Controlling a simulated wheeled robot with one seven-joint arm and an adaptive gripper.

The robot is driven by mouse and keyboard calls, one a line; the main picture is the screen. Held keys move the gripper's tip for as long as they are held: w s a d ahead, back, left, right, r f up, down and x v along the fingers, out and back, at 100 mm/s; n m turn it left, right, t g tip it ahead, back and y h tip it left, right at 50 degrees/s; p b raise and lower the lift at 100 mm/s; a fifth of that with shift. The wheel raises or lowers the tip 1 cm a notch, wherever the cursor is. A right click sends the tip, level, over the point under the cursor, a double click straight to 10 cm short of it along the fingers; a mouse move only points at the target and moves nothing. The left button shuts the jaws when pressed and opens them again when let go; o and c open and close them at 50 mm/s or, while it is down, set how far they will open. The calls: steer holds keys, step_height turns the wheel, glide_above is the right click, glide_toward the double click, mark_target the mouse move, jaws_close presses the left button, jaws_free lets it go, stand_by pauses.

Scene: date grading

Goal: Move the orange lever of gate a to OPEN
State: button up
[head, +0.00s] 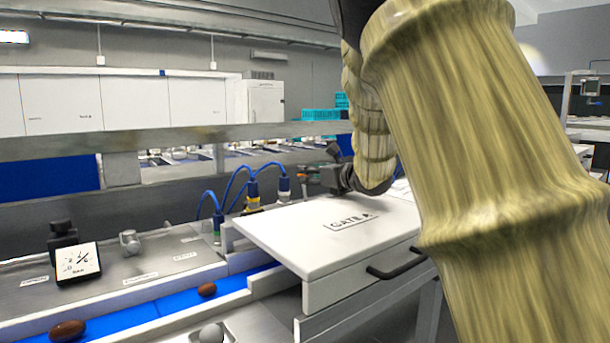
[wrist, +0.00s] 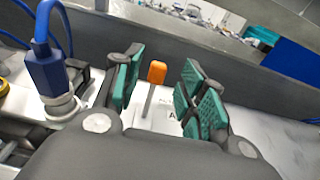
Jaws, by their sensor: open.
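The orange lever (wrist: 157,73) of gate a shows in the wrist view as an orange knob on a thin grey rod. It stands between the two green-padded fingers of my gripper (wrist: 155,98), nearer the left finger, with no clear contact seen. The gripper is open. In the head view my gripper (head: 318,176) reaches over the back of the white gate box (head: 300,235) labelled GATE A.
Blue hoses with connectors (head: 283,186) stand left of my gripper, and a blue connector (wrist: 52,80) is close in the wrist view. A grey rail (wrist: 240,70) runs behind the lever. A blue belt (head: 175,303) carries brown dates. A dial gauge (head: 77,262) stands at left.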

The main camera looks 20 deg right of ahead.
steer(key=v, duration=0.7)
steer(key=shift+s+d, duration=0.1)
steer(key=shift+s, duration=0.15)
